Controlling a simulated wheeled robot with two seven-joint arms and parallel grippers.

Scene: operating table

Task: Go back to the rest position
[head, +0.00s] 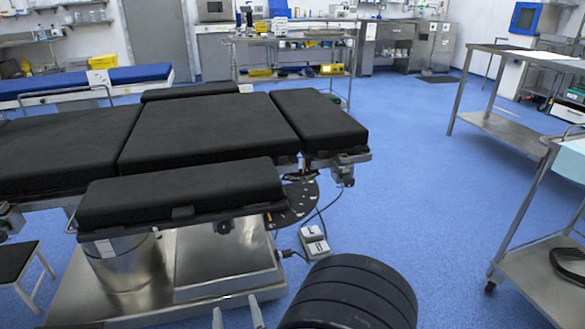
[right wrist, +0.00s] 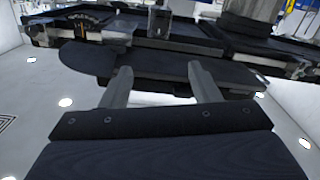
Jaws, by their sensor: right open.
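My right gripper (head: 237,314) shows at the bottom edge of the head view, in front of the operating table (head: 215,130). Its two pale fingers stand apart with nothing between them. In the right wrist view the same gripper (right wrist: 160,78) is open and empty, with dark table padding (right wrist: 165,62) behind the fingertips. I cannot tell from these views how far the fingers are from the table. My left gripper is not in view.
The table's near side pad (head: 180,193) and metal base (head: 225,260) are close ahead. A foot pedal (head: 314,242) lies on the blue floor. Steel carts (head: 520,130) stand at right. Open floor (head: 400,190) lies between table and carts.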

